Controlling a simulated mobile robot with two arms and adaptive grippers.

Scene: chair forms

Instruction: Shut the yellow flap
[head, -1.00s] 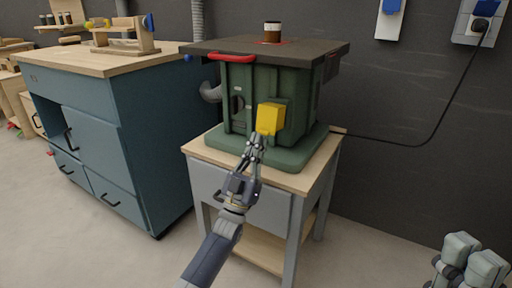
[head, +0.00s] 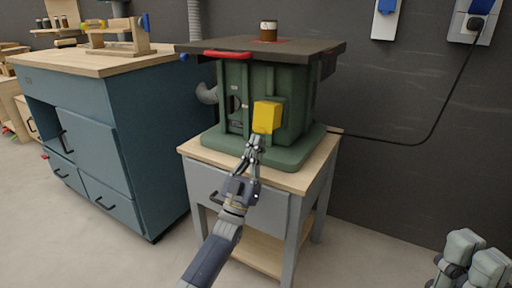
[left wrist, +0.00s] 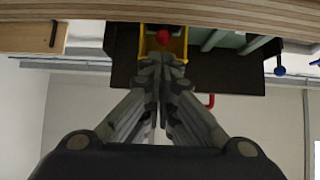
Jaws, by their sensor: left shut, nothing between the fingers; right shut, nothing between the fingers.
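The yellow flap (head: 267,117) is on the front of the green machine body (head: 236,95), below its dark table top. It also shows in the left wrist view (left wrist: 183,46), with a red round knob (left wrist: 163,37) beside it. My left gripper (head: 256,140) is shut and empty, its fingertips just below the flap in the head view. In the left wrist view its fingertips (left wrist: 162,62) overlap the flap's edge; I cannot tell whether they touch it. My right gripper (head: 468,262) is shut and empty at the bottom right, cut off by the picture edge.
The machine stands on a grey stand (head: 305,178) with a wooden top. A red handle (head: 228,54) is on the table top's front edge, and a jar (head: 268,31) stands on top. A blue cabinet (head: 150,130) is at left. The floor at right is clear.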

